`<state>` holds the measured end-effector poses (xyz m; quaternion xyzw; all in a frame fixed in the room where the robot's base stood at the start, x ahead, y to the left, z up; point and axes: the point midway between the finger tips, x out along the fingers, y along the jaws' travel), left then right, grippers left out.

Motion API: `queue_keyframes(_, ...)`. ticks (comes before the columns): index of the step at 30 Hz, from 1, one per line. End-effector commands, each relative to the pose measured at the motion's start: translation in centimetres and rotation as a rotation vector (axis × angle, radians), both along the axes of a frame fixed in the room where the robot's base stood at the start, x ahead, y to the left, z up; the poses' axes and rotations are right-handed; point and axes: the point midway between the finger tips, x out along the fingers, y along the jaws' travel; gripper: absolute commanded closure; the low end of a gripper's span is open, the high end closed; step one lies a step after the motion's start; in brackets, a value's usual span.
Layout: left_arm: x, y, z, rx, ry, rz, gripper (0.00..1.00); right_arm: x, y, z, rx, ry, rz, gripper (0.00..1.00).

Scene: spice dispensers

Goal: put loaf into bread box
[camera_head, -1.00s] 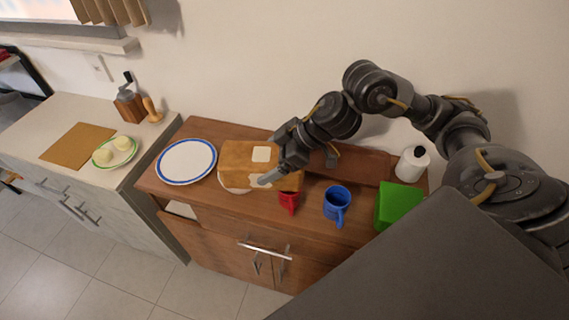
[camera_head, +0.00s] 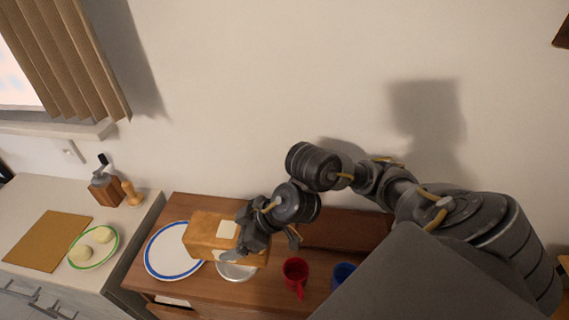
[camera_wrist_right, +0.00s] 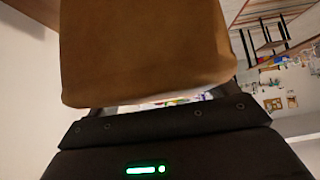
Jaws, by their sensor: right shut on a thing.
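The loaf (camera_head: 202,232) is a golden-brown block with a pale square patch on top. My right gripper (camera_head: 240,244) is shut on its right part and holds it above the cabinet top, in front of the plate's right edge in the head view. In the right wrist view the loaf (camera_wrist_right: 145,55) fills the upper middle and hides most of the fingers. A long, low brown wooden box (camera_head: 345,229) stands against the wall behind my right arm. It may be the bread box; whether it is open cannot be told. My left gripper is not in view.
A blue-rimmed white plate (camera_head: 165,262) and a pale bowl (camera_head: 237,271) lie near the loaf. A red mug (camera_head: 295,270) and a blue mug (camera_head: 342,273) stand to the right.

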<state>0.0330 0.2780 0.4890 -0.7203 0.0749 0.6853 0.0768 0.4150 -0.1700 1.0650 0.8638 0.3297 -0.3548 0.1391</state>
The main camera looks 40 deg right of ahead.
Motion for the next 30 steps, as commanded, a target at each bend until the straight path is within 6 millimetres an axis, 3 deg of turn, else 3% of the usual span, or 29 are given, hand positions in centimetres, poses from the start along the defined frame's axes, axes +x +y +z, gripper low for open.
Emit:
queue_keyframes(5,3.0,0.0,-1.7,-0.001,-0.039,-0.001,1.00,0.5,-0.9,-1.1,-0.002,-0.001,-0.008,0.52)
queue_keyframes(9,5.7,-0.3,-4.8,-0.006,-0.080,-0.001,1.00,1.4,-2.7,-2.5,-0.001,-0.004,-0.011,0.52)
queue_keyframes(12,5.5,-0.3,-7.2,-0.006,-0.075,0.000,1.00,2.5,-4.6,-3.6,0.000,-0.001,-0.012,0.52)
queue_keyframes(18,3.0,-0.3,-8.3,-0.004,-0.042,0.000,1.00,4.7,-8.9,-5.7,0.002,0.010,-0.011,0.52)
queue_keyframes(24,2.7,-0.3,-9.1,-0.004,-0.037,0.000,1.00,5.9,-11.1,-8.4,0.001,0.005,-0.008,0.52)
queue_keyframes(30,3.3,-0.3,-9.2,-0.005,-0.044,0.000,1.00,6.4,-11.8,-9.0,0.001,0.000,-0.005,0.52)
